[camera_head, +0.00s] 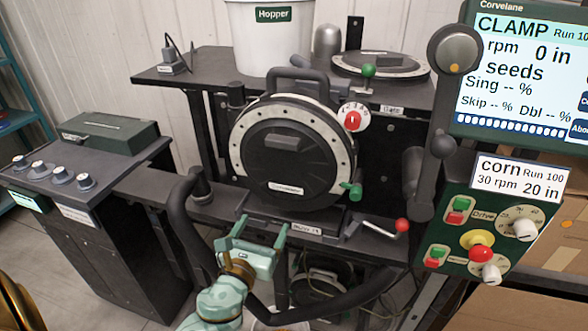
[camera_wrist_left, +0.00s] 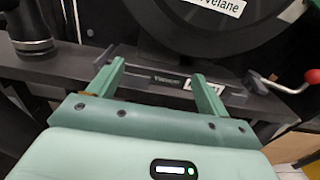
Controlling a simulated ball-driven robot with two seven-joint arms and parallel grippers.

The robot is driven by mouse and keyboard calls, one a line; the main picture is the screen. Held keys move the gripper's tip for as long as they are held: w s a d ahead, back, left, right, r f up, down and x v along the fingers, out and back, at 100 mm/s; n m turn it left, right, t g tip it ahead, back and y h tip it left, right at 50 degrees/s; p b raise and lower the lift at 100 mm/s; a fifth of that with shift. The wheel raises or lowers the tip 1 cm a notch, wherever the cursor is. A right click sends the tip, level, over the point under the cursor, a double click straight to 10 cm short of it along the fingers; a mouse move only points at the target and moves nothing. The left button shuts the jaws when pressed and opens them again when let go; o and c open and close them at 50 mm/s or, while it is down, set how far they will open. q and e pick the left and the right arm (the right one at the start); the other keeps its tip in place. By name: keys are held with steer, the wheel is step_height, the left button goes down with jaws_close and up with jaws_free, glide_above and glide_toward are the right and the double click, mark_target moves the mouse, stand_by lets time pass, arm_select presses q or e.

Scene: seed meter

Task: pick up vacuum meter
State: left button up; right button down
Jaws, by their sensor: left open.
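The vacuum meter (camera_head: 285,152) is a round black housing with a pale dotted ring and a dark handle on top. It stands upright at the middle of the bench in the head view. A red knob on a small number dial sits at its upper right, a green lever at its lower right. In the left wrist view its lower part (camera_wrist_left: 222,36) shows at the top. My left gripper (camera_head: 262,226) is open and empty, below and in front of the meter and apart from it. It also shows in the wrist view (camera_wrist_left: 158,72). My right gripper is not in view.
A red-tipped clamp lever (camera_head: 388,230) is right of the meter's base. A thick black hose (camera_head: 182,225) curves left of my gripper. A control panel (camera_head: 490,240) and display (camera_head: 525,70) stand right. A white hopper (camera_head: 268,40) is behind; a dark cabinet (camera_head: 80,190) stands left.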

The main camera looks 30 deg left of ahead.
mark_target(266, 221)
arm_select(q)
steer(key=x, duration=0.9)
steer(key=shift+w+b, duration=0.1)
steer(key=shift+b, duration=0.25)
steer(key=c, duration=1.2)
steer(key=shift+r, duration=0.15)
steer(key=shift+c, duration=1.3)
